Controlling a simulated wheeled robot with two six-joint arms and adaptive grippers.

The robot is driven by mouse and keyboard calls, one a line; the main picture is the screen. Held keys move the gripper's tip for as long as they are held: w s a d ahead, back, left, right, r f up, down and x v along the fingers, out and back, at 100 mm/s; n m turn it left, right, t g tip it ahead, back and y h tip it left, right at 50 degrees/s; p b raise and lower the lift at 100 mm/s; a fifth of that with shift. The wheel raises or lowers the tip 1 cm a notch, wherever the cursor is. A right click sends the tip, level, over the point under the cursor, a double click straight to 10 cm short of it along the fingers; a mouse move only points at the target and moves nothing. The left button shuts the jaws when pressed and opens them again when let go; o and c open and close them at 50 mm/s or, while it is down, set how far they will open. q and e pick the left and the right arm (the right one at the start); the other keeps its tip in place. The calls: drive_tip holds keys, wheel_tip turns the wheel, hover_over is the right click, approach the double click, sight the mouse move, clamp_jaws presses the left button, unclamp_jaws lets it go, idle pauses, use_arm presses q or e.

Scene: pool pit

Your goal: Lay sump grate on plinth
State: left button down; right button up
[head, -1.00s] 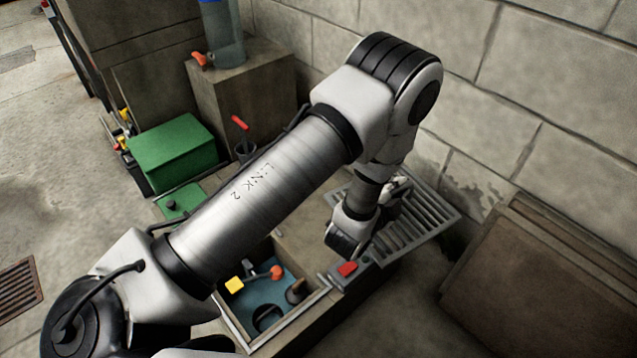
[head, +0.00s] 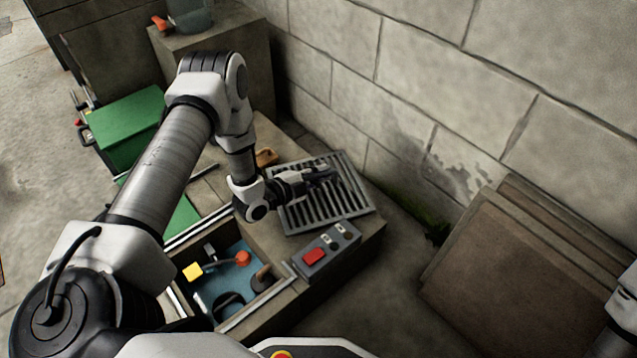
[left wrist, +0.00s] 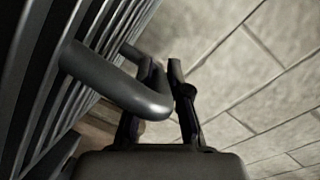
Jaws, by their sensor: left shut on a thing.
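The sump grate (head: 345,213), a grey slatted metal panel, shows over the far right part of a low concrete block (head: 345,262) in the head view. I cannot tell whether it touches the block, or which concrete block is the plinth. My left gripper (head: 328,174) is shut on the grate's handle. In the left wrist view the round bar handle (left wrist: 120,88) passes between the fingers (left wrist: 168,95), with the grate's slats (left wrist: 40,85) at left. My right gripper is out of view.
A control box (head: 313,257) with a red button sits on the block's front. A recess (head: 210,293) with loose tools lies left of it. A green box (head: 127,120), a taller concrete block (head: 255,80) and leaning brown slabs (head: 500,275) stand around. A block wall (head: 430,90) rises behind.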

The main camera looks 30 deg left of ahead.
use_arm(q)
wheel_tip(320, 180, down, 2)
drive_tip(key=shift+f+b, duration=0.25)
drive_tip(key=shift+b, duration=0.1)
drive_tip(key=shift+r, duration=0.2)
drive_tip(key=shift+f, duration=0.15)
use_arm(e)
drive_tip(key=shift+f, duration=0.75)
use_arm(q)
drive_tip(key=c, duration=1.1)
unclamp_jaws()
drive_tip(key=shift+c, duration=0.2)
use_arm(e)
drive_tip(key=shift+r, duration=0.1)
